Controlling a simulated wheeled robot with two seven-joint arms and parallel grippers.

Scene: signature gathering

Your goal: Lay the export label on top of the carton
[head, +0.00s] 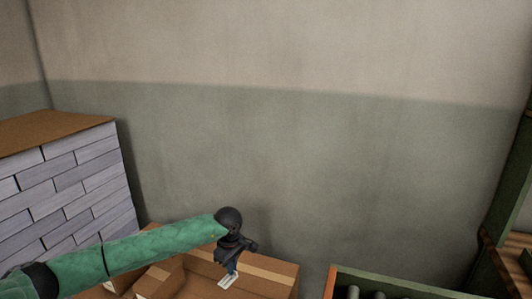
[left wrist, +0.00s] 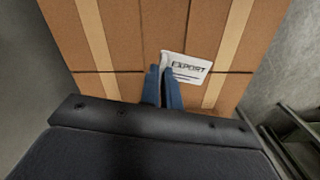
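The brown carton (head: 262,272) with a pale tape strip stands at the bottom middle of the head view. In the left wrist view, the brown carton tops (left wrist: 120,45) fill the area beyond my fingers. My left gripper (head: 232,271) points down over the carton. Its blue fingers (left wrist: 160,80) are close together at the white export label (left wrist: 188,68) and look shut on its edge. The label also shows as a small white patch in the head view (head: 228,281). I cannot tell whether it touches the carton. My right gripper is out of view.
More brown boxes (head: 160,283) sit left of the carton, partly behind my arm. A tall grey-white stack (head: 70,185) stands at left against the wall. A green-framed roller conveyor (head: 390,288) lies to the right, with a green rack (head: 505,200) beyond.

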